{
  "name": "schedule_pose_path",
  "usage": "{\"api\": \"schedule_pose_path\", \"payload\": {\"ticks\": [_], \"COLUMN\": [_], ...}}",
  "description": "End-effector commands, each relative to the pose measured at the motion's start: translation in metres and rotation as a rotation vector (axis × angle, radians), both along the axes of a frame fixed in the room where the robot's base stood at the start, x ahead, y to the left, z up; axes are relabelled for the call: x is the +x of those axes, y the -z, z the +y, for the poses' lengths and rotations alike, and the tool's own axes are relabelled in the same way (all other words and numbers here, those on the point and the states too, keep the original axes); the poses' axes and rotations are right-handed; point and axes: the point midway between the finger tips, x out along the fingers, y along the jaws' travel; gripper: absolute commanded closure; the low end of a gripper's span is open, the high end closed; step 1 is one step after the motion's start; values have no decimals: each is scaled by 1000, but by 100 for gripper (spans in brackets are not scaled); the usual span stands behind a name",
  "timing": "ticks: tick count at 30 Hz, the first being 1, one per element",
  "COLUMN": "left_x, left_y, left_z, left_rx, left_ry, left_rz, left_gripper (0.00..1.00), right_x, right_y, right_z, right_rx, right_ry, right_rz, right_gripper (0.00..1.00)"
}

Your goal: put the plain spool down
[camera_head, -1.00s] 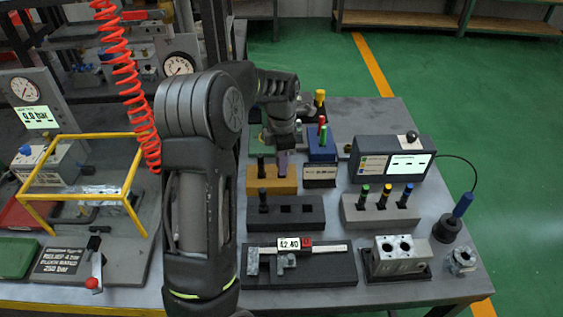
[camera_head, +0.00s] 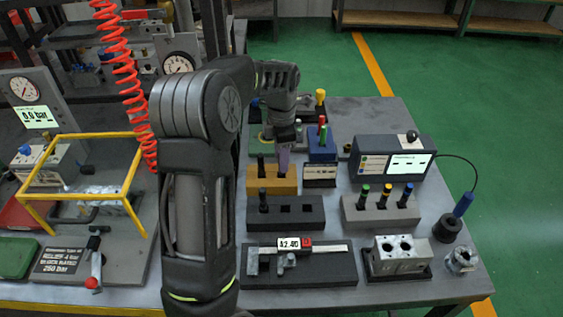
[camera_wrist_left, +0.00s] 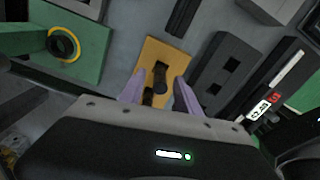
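My left gripper (camera_head: 284,163) is over the right part of the orange block (camera_head: 264,187). In the left wrist view its two lilac fingers (camera_wrist_left: 158,92) stand apart on both sides of the orange block (camera_wrist_left: 152,54). My right gripper is not in view.
A dark grey block (camera_head: 300,213) with square holes and one black spool (camera_head: 263,199) is in front. A caliper tray (camera_head: 320,271) lies at the front.

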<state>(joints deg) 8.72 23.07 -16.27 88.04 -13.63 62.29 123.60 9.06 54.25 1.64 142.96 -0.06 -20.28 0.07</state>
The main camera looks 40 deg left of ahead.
Motion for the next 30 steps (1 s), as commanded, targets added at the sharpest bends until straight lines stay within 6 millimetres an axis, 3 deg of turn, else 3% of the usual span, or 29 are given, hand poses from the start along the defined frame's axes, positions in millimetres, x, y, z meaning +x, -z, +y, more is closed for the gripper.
{"api": "schedule_pose_path", "payload": {"ticks": [9,13,18,30], "left_x": [1,1,0,0], "left_y": [-66,-86,-97,-98], "left_z": [0,0,0,0], "left_rx": [1,1,0,0], "left_ry": [0,0,0,0], "left_rz": [-5,-3,-1,0], "left_gripper": [61,61,61,61], "right_x": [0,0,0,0], "right_y": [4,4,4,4], "right_z": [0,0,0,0], "right_rx": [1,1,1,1], "right_ry": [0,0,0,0], "right_rz": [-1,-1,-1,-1], "right_gripper": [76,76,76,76]}}
